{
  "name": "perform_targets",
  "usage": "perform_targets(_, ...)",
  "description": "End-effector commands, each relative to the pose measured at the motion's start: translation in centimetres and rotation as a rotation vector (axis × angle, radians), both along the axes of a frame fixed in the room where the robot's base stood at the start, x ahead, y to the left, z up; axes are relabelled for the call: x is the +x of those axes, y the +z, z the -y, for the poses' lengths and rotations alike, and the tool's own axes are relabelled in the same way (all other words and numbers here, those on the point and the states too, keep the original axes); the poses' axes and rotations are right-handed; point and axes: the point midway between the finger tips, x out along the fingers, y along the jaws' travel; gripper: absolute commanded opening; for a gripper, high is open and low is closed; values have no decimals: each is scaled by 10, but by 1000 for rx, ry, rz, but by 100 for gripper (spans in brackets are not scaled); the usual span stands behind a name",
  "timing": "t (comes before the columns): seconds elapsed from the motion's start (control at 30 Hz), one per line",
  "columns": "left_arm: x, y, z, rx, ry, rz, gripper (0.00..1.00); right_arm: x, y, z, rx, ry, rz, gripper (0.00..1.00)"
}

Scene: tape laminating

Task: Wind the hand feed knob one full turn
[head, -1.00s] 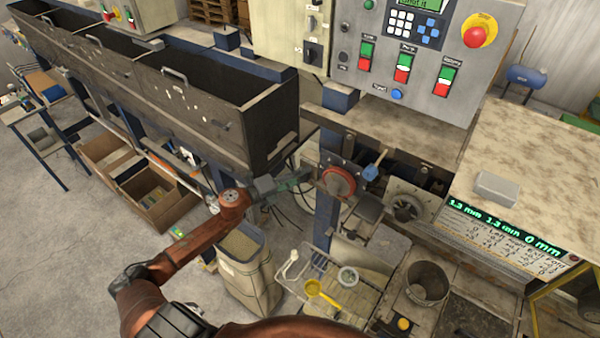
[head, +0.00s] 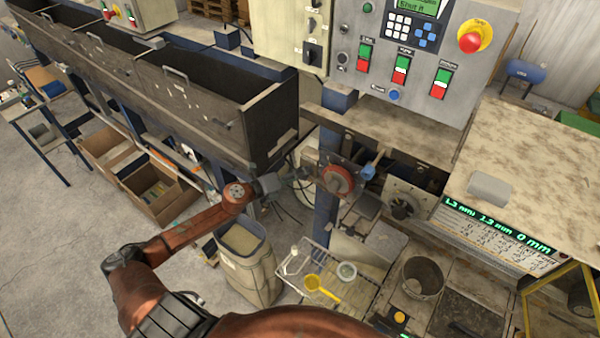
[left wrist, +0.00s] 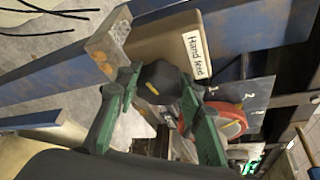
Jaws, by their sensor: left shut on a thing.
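The hand feed knob (left wrist: 163,84) is dark, with a small yellow mark, and sits in front of a tan box with a "Hand feed" label (left wrist: 196,53) in the left wrist view. My left gripper (left wrist: 158,92) has its green fingers on either side of the knob and is shut on it. In the head view my left gripper (head: 296,178) reaches in from the left, beside the blue post, and the knob is too small and covered to make out. My right gripper is in neither view.
A red round part (head: 337,180) is close right of my left gripper; it also shows in the left wrist view (left wrist: 228,118). A blue post (head: 327,215) stands just below it. A control panel (head: 425,50) is above, and a bin (head: 245,262) stands below my forearm.

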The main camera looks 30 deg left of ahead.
Motion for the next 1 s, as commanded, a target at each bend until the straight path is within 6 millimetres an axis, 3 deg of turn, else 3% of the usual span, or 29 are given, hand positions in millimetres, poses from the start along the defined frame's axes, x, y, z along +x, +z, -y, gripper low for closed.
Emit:
perform_targets(0.1, -1, -3, 0, 0, -1, -4, 11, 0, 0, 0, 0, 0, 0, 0)
perform_targets(0.13, -1, -3, 0, 0, -1, -4, 36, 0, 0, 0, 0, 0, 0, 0)
perform_targets(0.23, -1, -2, 0, 0, -1, -4, 43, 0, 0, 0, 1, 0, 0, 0)
perform_targets(0.63, -8, 0, -3, -1, -1, -3, 43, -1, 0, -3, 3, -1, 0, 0)
perform_targets(1.0, -69, 13, -29, -2, 0, -5, 43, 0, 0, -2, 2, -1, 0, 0)
